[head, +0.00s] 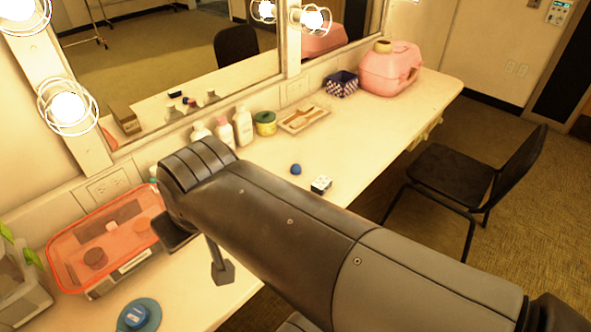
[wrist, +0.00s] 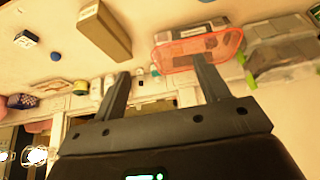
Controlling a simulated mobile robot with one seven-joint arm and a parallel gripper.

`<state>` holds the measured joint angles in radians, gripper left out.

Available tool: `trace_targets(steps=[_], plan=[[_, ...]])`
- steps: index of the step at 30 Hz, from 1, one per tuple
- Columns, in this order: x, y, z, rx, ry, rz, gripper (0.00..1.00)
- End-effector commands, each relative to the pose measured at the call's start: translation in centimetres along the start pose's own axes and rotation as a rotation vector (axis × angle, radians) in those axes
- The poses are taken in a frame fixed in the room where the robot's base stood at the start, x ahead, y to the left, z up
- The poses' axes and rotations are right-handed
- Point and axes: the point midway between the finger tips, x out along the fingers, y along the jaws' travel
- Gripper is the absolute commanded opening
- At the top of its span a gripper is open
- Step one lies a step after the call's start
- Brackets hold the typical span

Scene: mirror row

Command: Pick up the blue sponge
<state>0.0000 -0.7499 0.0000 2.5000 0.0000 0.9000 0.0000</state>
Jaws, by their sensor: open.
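A small blue rounded object (head: 137,316) lies on a blue disc (head: 131,325) at the front left of the counter in the head view. A blue ball (head: 296,169) and a small block (head: 321,185) with a white dotted top lie mid-counter. In the wrist view the ball (wrist: 55,56) and the block (wrist: 26,39), with a dark blue side, are at the upper left. I cannot tell for sure which blue object is the sponge. My gripper (wrist: 161,66) is open and empty above the counter; in the head view my arm largely hides it.
An orange-rimmed clear bin (head: 108,240) stands left, also in the wrist view (wrist: 190,50). A tan box (wrist: 104,30) is hidden behind my arm in the head view. Bottles (head: 243,125), a tray (head: 304,119) and a pink case (head: 390,68) line the mirror. The counter's right front is clear.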

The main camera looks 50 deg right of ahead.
Motion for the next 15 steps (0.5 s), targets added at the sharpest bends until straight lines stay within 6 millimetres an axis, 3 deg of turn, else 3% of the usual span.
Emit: trace_targets(steps=[3,6,15], plan=[[0.0,0.0,0.0,0.0,0.0,0.0,0.68],[0.0,0.0,0.0,0.0,0.0,0.0,0.61],[0.02,0.21,-0.45,0.0,-0.005,0.007,0.61]])
